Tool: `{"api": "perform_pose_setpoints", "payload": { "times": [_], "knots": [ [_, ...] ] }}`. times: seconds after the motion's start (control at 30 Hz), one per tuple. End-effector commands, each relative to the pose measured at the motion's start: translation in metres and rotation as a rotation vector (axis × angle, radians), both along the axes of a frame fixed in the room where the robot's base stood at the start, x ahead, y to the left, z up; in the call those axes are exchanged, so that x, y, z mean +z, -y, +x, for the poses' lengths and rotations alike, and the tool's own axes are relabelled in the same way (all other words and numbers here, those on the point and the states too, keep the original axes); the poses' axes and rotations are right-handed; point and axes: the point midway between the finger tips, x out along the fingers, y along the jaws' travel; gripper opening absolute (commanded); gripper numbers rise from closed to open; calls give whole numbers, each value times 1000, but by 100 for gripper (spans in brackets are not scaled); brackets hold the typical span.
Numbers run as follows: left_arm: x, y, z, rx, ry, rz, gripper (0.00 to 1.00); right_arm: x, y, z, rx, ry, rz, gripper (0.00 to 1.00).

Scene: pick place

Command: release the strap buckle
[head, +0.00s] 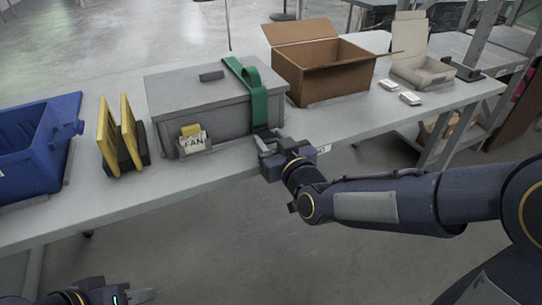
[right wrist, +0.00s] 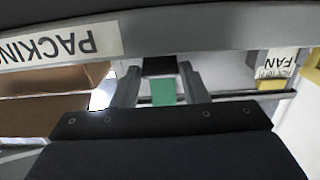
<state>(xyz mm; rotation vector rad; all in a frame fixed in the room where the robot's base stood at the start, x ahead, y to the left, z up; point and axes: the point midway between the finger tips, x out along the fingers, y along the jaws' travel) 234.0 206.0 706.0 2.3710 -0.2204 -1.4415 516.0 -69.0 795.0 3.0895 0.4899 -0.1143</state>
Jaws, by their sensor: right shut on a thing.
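A grey lidded case (head: 200,100) stands on the table with a green strap (head: 256,98) over its right part. The dark strap buckle (head: 262,132) is at the strap's lower front end. My right gripper (head: 266,142) is at the case's front and shut on the buckle. In the right wrist view the dark buckle (right wrist: 159,66) lies between my right gripper's fingers (right wrist: 160,82), with the green strap (right wrist: 163,93) beside it. The fingers partly hide the buckle. My left gripper (head: 138,296) is low at the bottom left, away from the table and mostly cut off by the frame.
A blue bin (head: 40,145) and a yellow-and-black rack (head: 127,135) stand left of the case. An open cardboard box (head: 325,78) stands to its right. Small white items (head: 410,98) and a beige carton (head: 422,70) are farther right. The table's front edge is close to my right gripper.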

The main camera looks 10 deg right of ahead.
Motion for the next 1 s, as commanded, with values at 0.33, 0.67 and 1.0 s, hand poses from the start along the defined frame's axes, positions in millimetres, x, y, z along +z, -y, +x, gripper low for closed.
{"api": "perform_pose_setpoints", "payload": {
  "times": [0.33,0.67,1.0],
  "knots": [
    [-40,0,0,0,0,0,36,-7,1,-2,0,95,31,17],
    [-38,0,0,0,0,0,36,-6,0,-2,0,95,30,45],
    [-38,0,0,0,0,0,36,-6,0,-2,0,95,31,60]
  ]
}}
